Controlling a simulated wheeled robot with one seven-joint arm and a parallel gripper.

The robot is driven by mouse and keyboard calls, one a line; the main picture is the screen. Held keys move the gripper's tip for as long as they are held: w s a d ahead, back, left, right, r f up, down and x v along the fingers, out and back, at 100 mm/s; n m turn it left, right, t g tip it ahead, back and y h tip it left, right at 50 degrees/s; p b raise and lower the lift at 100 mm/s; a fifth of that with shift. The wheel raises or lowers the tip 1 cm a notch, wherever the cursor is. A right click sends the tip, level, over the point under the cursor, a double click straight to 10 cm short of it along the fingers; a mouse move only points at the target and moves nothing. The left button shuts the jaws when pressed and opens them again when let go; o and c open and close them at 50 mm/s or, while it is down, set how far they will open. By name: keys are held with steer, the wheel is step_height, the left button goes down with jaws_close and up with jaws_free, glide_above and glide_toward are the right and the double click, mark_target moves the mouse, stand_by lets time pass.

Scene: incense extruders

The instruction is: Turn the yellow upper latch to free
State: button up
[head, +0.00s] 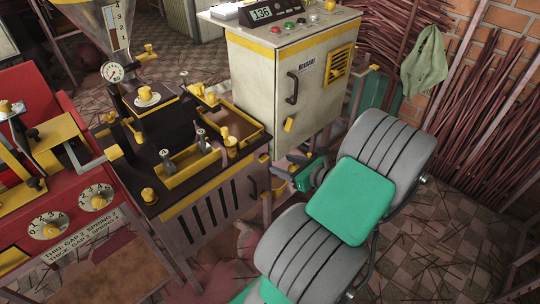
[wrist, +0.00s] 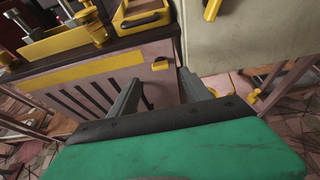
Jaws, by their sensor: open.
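A small yellow latch (head: 264,158) sits high at the right end of the dark extruder's front; it also shows in the wrist view (wrist: 160,65). A second yellow piece (wrist: 147,101) shows below it, partly behind my left finger. I take the higher one as the upper latch. My gripper (head: 283,167) is just right of the extruder's corner in the head view. In the wrist view my gripper (wrist: 160,75) is open and empty, its two fingers pointing at the front, with the upper latch appearing between and beyond the tips. I cannot tell the remaining gap.
The beige cabinet (head: 270,80) stands close behind, with a yellow tilted handle (head: 289,124) low on its door. The extruder's top (head: 155,160) carries yellow knobs and trays. A red machine (head: 70,210) stands at left. Bundles of sticks (head: 490,140) lean at right; sticks litter the floor.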

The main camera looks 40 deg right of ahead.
mark_target(265, 158)
steer(key=b+x, duration=0.1)
steer(key=x, duration=0.6)
steer(key=shift+w+f+b, duration=0.2)
steer(key=shift+w+b, duration=0.05)
steer(key=shift+b, duration=0.05)
jaws_close()
